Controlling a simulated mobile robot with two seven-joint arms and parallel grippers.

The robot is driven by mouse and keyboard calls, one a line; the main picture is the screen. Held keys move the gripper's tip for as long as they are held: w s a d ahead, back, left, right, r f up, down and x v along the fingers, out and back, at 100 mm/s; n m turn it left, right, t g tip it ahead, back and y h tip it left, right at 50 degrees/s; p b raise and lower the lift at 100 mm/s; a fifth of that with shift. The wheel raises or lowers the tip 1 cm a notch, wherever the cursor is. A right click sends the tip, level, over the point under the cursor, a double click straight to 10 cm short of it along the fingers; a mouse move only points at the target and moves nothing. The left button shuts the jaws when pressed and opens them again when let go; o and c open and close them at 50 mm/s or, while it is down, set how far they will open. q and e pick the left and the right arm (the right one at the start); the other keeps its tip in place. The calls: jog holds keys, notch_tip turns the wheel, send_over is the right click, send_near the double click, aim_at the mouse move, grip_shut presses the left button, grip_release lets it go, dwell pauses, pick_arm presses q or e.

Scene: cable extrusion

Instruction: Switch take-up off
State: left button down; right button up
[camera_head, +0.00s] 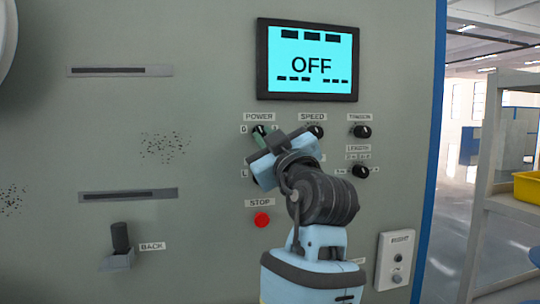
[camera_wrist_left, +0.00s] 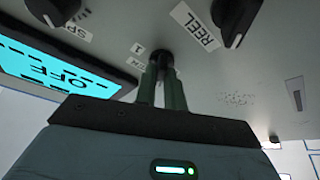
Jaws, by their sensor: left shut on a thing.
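The grey take-up machine panel (camera_head: 200,110) fills most of the head view. Its cyan screen (camera_head: 310,62) reads "OFF", and the screen (camera_wrist_left: 55,72) also shows turned over in the left wrist view. My left gripper (camera_head: 262,137) is at the small dark knob (camera_head: 258,129) under the "POWER" label. In the left wrist view the green fingers (camera_wrist_left: 162,85) are shut on this knob (camera_wrist_left: 161,57). The knob is partly hidden by the gripper, and its pointer cannot be read. My right gripper is in neither view.
The speed knob (camera_head: 316,131), tension knob (camera_head: 362,132) and length knob (camera_head: 361,171) are close to the right. A red stop button (camera_head: 262,219) is below. A back lever (camera_head: 120,240) is at lower left. A shelf with a yellow bin (camera_head: 527,187) stands far right.

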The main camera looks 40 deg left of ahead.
pick_arm(q)
jog(key=n+g+b, duration=0.1)
jog(key=n+g, duration=0.1)
jog(key=n, duration=0.2)
jog(key=shift+n+b, duration=0.3)
jog(key=shift+r, duration=0.1)
jog(key=c, duration=1.5)
grip_release()
